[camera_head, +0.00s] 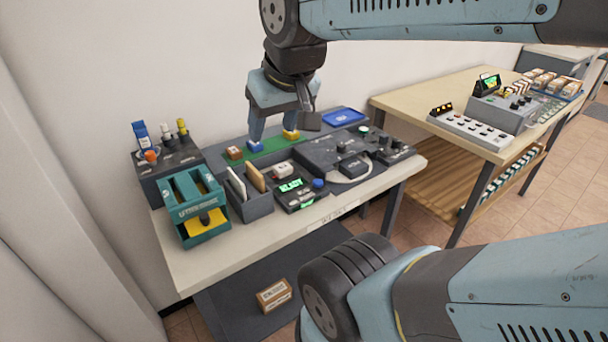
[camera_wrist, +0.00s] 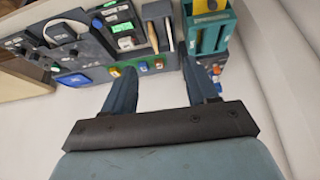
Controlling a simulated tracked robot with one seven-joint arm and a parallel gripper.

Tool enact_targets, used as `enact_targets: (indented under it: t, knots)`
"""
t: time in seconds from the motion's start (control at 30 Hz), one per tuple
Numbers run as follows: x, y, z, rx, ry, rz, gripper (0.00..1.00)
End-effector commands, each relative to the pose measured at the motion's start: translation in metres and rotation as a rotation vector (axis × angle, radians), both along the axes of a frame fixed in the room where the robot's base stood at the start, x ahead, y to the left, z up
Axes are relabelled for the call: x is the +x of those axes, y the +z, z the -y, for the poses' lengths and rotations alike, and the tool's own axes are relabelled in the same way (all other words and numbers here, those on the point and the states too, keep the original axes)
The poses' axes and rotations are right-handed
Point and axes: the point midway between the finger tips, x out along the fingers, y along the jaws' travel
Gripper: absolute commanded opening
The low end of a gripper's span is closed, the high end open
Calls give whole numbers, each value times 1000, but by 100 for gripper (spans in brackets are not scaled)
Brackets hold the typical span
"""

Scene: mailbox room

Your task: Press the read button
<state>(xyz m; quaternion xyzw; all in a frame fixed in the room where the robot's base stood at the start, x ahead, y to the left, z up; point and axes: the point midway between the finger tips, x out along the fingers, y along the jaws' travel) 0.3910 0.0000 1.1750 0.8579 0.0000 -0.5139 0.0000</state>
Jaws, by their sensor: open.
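A small black device (camera_head: 300,189) with lit green displays sits near the front middle of the table; it also shows at the top of the wrist view (camera_wrist: 122,28). A round blue button (camera_head: 318,183) is at its right side. I cannot make out a "read" label on any button. My gripper (camera_head: 273,138) points down above the back of the table, behind the device, over a green strip (camera_head: 262,152) with brown, blue and yellow blocks. Its fingers are apart with nothing between them in the wrist view (camera_wrist: 160,72). I cannot tell if the fingertips touch the blocks.
Left of the device stand a grey holder (camera_head: 250,203) with envelopes and a teal stand (camera_head: 195,207). A dark unit (camera_head: 335,152) with a cable is to the right, and a blue tray (camera_head: 344,117) behind. A second table (camera_head: 420,100) with consoles stands further right.

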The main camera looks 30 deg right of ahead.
Motion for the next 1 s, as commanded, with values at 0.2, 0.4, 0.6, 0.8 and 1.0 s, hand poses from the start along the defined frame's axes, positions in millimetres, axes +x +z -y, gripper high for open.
enact_targets:
  t: [0.2, 0.4, 0.6, 0.8, 1.0]
  knots:
    - [0, 0, 0, 0, 0, 0, 37]
    - [0, 0, 0, 0, 0, 0, 18]
    - [0, 0, 0, 0, 0, 0, 0]
    - [0, 0, 0, 0, 0, 0, 0]
    - [0, 0, 0, 0, 0, 0, 0]
